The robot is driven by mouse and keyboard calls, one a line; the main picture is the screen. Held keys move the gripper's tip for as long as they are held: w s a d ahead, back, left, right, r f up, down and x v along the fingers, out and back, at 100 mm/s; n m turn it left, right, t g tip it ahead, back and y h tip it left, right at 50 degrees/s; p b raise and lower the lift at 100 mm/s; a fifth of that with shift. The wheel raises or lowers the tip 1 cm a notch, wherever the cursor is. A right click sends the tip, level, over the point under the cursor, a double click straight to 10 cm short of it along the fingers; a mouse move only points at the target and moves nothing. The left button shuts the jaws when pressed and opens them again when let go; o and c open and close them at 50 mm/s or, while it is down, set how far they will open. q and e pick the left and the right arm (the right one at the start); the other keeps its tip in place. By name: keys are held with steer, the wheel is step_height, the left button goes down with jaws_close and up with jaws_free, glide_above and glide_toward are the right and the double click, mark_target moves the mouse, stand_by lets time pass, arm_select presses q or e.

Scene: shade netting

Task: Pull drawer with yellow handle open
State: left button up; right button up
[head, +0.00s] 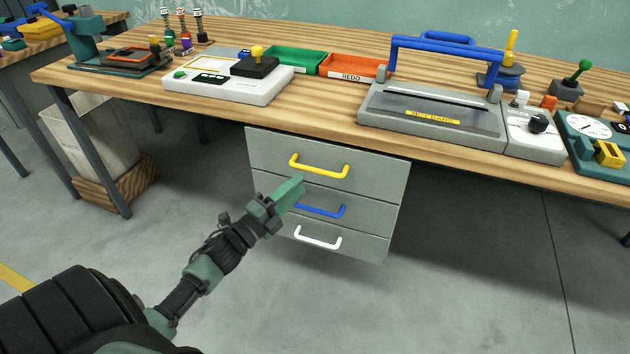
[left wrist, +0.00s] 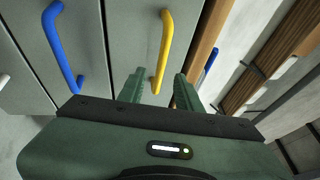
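The drawer with the yellow handle (head: 322,173) is the top one of a grey three-drawer unit under the workbench. Its front (head: 375,178) looks flush with the others, so it appears shut. My left gripper (head: 298,184) is just below the handle's left part in the head view, overlapping the drawer fronts. In the left wrist view my left gripper (left wrist: 159,77) is open, its two green fingers apart. The yellow handle (left wrist: 166,45) lies ahead, its near end showing between the fingers; I cannot tell if they touch it. My right gripper is not in view.
The blue handle (head: 325,212) and white handle (head: 318,241) are on the drawers below. The wooden benchtop (head: 330,112) overhangs the drawers and holds a grey machine (head: 430,118) and a white control box (head: 225,85). The floor in front is clear.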

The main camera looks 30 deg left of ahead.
mark_target(315, 169)
arm_select(q)
steer(key=x, duration=0.7)
steer(key=shift+w+r, duration=0.1)
steer(key=shift+w, duration=0.25)
jaws_close()
steer(key=shift+d, duration=0.1)
stand_by(1.0)
